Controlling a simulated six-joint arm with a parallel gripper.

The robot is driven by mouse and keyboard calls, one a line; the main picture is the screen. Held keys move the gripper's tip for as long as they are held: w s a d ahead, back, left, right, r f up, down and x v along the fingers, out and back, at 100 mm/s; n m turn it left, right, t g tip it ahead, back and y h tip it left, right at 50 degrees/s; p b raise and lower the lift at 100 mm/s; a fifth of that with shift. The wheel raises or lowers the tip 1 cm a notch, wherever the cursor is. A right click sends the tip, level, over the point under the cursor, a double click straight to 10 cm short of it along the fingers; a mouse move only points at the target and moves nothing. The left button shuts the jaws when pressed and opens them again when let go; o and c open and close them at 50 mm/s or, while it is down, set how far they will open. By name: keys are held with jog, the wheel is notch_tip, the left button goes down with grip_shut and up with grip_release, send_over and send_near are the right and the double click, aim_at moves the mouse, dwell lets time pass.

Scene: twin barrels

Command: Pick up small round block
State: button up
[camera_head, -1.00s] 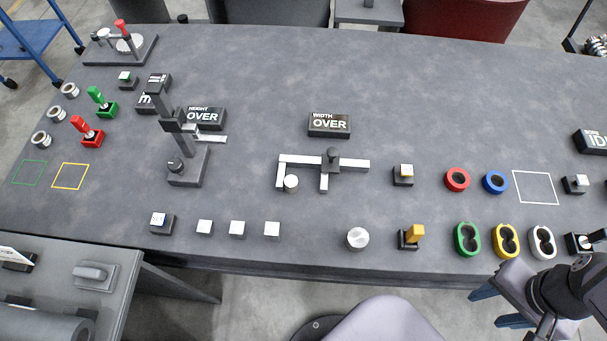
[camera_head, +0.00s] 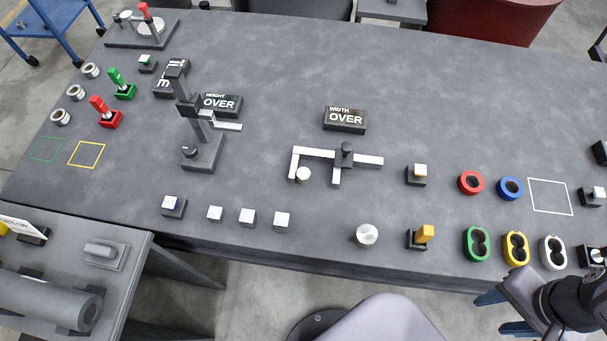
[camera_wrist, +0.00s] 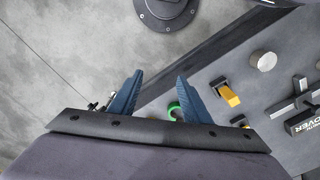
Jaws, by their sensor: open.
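A small round block (camera_head: 303,175), pale and short, sits at the left jaw of the width caliper (camera_head: 330,156) on the table. A larger round silver block (camera_head: 366,235) stands near the table's front edge. It also appears in the wrist view as a round block (camera_wrist: 264,60) at the upper right. My gripper (camera_head: 490,314), with blue fingers, is at the lower right, beyond the table's front edge and far from both round blocks. In the wrist view my gripper (camera_wrist: 160,75) is open, with nothing between its fingers.
Three small square blocks (camera_head: 247,216) lie along the front. A yellow-topped holder (camera_head: 421,236) and green (camera_head: 476,243), yellow (camera_head: 515,247) and white (camera_head: 553,252) double-hole pieces stand near my gripper. The height gauge (camera_head: 203,150) rises at left. The table's back middle is clear.

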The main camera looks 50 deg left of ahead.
jog(key=shift+c, duration=0.4)
jog(key=w+a+n+b, duration=0.1)
jog(key=w+a+n, duration=0.35)
jog(key=a, duration=0.35)
jog(key=w+a+n+h+b, duration=0.1)
jog(key=w+a+n, duration=0.3)
jog(key=a, duration=0.5)
jog(key=w+a+n+b, duration=0.1)
jog(key=w+a+n, duration=0.2)
jog(key=a+n, duration=0.4)
jog(key=n+t+b, duration=0.3)
jog(key=n, duration=1.1)
send_near(303, 173)
jog(key=shift+s+a+f+h, duration=0.1)
jog(key=shift+a+f+h, duration=0.1)
jog(key=shift+f, duration=0.3)
jog(key=shift+a+f+h, duration=0.1)
jog(key=shift+f+h, duration=0.1)
jog(key=shift+f, duration=0.25)
jog(key=shift+w+p+x, duration=0.15)
jog(key=shift+p+x, duration=0.4)
jog(key=shift+x, duration=1)
jog(key=shift+w+p+x, duration=0.15)
jog(key=shift+p+x, duration=0.35)
jog(key=shift+x, duration=1)
jog(key=shift+w+d+f, duration=0.1)
jog(key=shift+d+f, duration=0.1)
jog(key=shift+f, duration=0.3)
